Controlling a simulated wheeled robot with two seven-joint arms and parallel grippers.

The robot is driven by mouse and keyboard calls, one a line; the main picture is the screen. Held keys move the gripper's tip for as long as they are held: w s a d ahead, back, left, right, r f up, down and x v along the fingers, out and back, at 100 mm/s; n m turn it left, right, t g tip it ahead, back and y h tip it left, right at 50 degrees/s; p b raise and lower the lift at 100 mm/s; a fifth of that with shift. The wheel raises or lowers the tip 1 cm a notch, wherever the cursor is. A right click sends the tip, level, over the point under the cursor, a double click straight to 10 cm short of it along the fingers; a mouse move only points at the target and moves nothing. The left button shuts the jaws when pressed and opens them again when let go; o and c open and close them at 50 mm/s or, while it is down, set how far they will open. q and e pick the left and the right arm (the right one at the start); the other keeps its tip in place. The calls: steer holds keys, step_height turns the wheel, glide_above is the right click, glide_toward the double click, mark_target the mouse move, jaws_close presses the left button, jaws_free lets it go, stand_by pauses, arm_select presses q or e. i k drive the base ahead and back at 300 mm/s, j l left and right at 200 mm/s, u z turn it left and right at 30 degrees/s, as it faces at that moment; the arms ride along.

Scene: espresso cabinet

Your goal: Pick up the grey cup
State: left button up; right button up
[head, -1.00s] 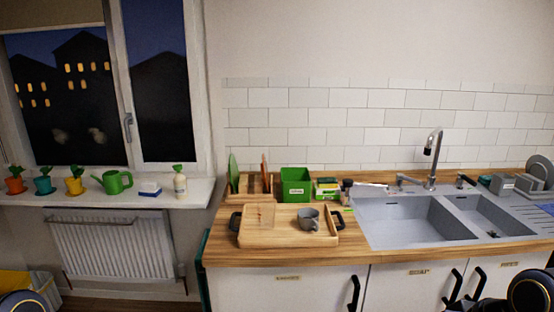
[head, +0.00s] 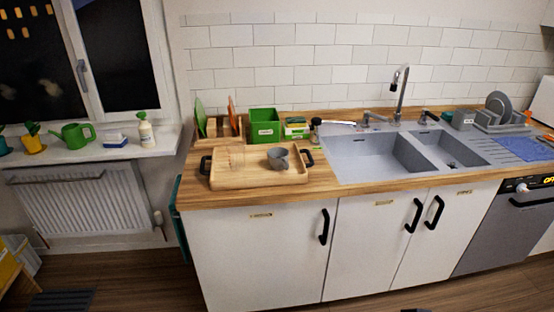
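The grey cup (head: 278,158) stands upright on the right part of a wooden tray (head: 232,181) with black handles. The tray lies on the wooden worktop, left of the sink. A faint, see-through shape, perhaps a clear glass, stands on the left part of the tray. Neither of my grippers shows in the head view.
A green box (head: 264,127) and a board rack with a green and an orange board stand behind the tray. The sink (head: 375,156) with its tap (head: 402,90) lies to the right. White cabinets (head: 262,255) with black handles are below. The floor in front is clear.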

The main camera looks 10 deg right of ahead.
mark_target(280, 161)
steer(key=i+j+u, duration=0.15)
steer(key=i, duration=0.7)
steer(key=i+j+u, duration=0.1)
steer(key=i, duration=0.75)
